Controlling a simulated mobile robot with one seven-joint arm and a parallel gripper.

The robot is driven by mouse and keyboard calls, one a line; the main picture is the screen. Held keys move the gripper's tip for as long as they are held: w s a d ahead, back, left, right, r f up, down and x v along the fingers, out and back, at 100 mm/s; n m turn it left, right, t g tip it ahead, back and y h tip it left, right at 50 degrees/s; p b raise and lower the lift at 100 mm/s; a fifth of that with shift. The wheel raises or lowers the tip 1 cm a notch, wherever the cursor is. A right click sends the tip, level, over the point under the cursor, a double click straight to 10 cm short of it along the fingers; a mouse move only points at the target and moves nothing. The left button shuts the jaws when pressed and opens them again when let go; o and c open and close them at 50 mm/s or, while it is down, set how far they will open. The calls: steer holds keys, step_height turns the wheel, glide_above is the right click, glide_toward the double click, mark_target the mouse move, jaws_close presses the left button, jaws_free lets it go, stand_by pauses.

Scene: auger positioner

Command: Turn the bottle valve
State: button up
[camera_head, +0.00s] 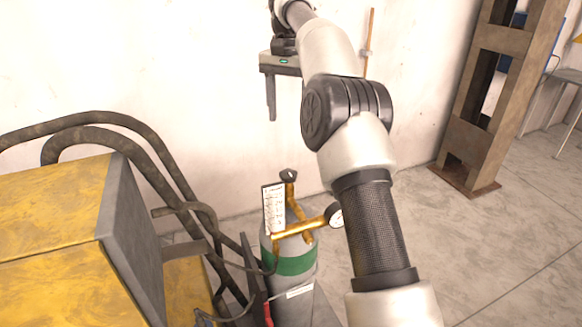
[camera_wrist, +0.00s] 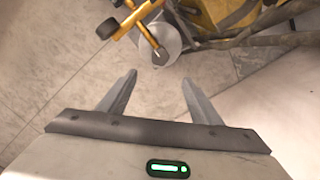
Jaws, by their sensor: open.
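The gas bottle (camera_head: 290,262) stands upright at bottom centre of the head view, pale with a green band. Its brass valve and regulator pipework (camera_head: 300,229) sits on top, with a round gauge (camera_head: 335,215) at the right and another dark round part (camera_head: 289,175) above. In the wrist view the bottle top (camera_wrist: 174,42) and brass pipework (camera_wrist: 138,18) lie at the top, beyond the fingertips. My gripper (camera_head: 271,116) points down, well above the bottle and slightly left of it. In the wrist view my gripper (camera_wrist: 158,80) is open and empty, touching nothing.
A yellow machine (camera_head: 50,235) with a grey side stands at the left. Dark hoses (camera_head: 125,135) arch behind it along the wall. A white label plate (camera_head: 274,208) stands by the pipework. A rusty steel frame (camera_head: 482,110) stands at the right. The floor between is clear.

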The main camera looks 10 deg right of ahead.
mark_target(289, 172)
step_height(289, 172, down, 17)
steer(key=b, duration=0.5)
steer(key=shift+b, duration=0.3)
steer(key=shift+c, duration=0.4)
steer(key=c, duration=0.9)
steer(key=shift+c, duration=0.2)
